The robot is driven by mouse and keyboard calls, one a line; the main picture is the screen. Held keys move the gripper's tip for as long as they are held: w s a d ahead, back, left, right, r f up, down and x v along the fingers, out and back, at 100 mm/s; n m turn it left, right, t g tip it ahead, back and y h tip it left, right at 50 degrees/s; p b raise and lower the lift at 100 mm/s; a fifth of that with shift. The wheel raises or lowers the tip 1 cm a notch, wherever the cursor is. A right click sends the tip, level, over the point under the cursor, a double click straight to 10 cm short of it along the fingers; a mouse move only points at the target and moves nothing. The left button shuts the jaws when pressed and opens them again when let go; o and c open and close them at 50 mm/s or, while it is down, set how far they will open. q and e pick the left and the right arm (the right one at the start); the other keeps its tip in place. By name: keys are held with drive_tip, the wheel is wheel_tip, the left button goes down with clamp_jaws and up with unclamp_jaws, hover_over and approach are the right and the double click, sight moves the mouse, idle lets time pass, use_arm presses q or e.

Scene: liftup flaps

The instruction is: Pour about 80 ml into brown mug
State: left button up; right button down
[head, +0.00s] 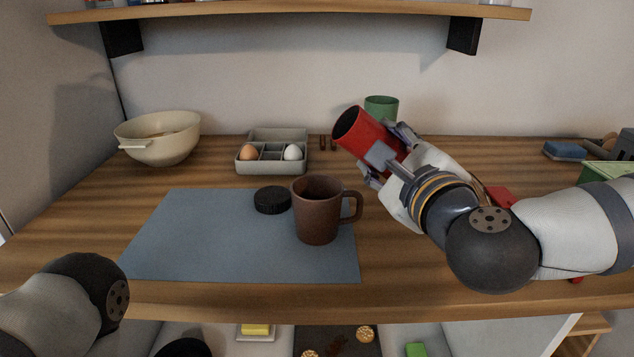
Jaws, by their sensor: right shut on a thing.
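A brown mug (317,215) stands upright on a blue-grey mat (190,235), its handle to the right. My right gripper (382,155) is shut on a red cylindrical container (367,133). The container is tilted, with its dark open mouth toward the upper left, above and to the right of the mug and apart from it. I cannot see its contents or any stream. A round black lid (272,200) lies on the mat left of the mug. My left arm shows at the lower left, but its gripper is out of view.
A cream bowl (158,138) stands at the back left. A grey divided tray (272,168) with a brown egg and a white egg is behind the mat. A green cup (381,106) stands behind the red container. A blue item (564,150) lies at the right. The left mat area is clear.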

drive_tip(key=shift+f, duration=0.2)
drive_tip(key=shift+d+r+n, duration=0.1)
drive_tip(key=shift+r+n, duration=0.2)
drive_tip(key=shift+n, duration=0.1)
drive_tip(key=shift+f, duration=0.35)
drive_tip(key=shift+r+n, duration=0.2)
drive_tip(key=shift+n, duration=0.1)
drive_tip(key=shift+f, duration=0.15)
drive_tip(key=shift+f+n, duration=0.1)
drive_tip(key=shift+n, duration=0.8)
drive_tip(key=shift+f+n+h, duration=0.1)
drive_tip(key=shift+n+h, duration=0.2)
drive_tip(key=shift+r, duration=0.2)
